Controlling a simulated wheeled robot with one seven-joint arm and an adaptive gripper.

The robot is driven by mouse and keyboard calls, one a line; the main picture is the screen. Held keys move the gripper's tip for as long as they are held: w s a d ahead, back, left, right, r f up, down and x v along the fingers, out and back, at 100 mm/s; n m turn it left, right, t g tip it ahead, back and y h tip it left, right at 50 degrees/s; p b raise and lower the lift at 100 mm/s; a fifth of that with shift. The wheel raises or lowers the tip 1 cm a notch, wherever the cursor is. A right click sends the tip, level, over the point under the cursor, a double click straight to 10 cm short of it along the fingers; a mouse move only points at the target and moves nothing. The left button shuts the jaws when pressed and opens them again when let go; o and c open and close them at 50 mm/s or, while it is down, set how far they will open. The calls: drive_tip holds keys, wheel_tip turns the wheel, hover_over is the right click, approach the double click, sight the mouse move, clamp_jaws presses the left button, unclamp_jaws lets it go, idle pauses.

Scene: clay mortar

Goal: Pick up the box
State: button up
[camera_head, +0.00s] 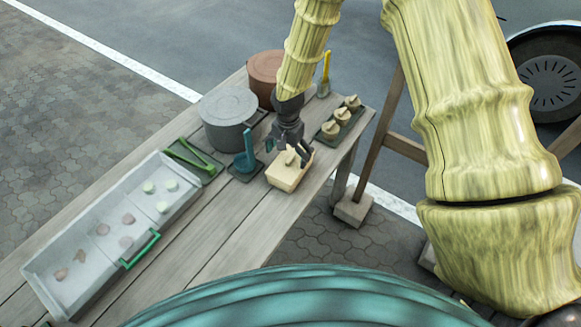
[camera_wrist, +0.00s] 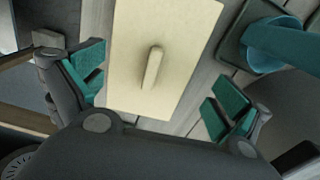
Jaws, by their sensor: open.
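The box (camera_head: 283,179) is cream-coloured and stands on the wooden table near its right edge. In the wrist view the box (camera_wrist: 190,35) shows its flat pale top with a short upright handle (camera_wrist: 153,68) in the middle. My gripper (camera_head: 288,153) is over the box, pointing down, and hides part of its top in the head view. In the wrist view my gripper (camera_wrist: 157,88) is open, with teal finger pads spread on either side of the handle. Nothing is held. I cannot tell the exact height of the fingertips above the lid.
A teal mug-like object (camera_head: 245,161) stands close left of the box. A grey pot (camera_head: 229,112) and a brown pot (camera_head: 266,72) stand behind. A tray with several small knobbed pieces (camera_head: 330,128) lies to the right. A long grey tray (camera_head: 75,240) fills the left.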

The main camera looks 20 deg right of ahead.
sight(290, 164)
drive_tip(key=shift+s+d+f+p, duration=0.2)
drive_tip(key=shift+s+p, duration=0.25)
drive_tip(key=shift+s, duration=0.2)
drive_tip(key=shift+s+f, duration=0.2)
drive_tip(key=shift+f, duration=0.1)
drive_tip(key=f, duration=0.1)
drive_tip(key=w+f+p, duration=0.1)
drive_tip(key=f, duration=0.1)
drive_tip(key=shift+s, duration=0.2)
drive_tip(key=shift+f, duration=0.15)
drive_tip(key=shift+w, duration=0.1)
drive_tip(key=c, duration=0.9)
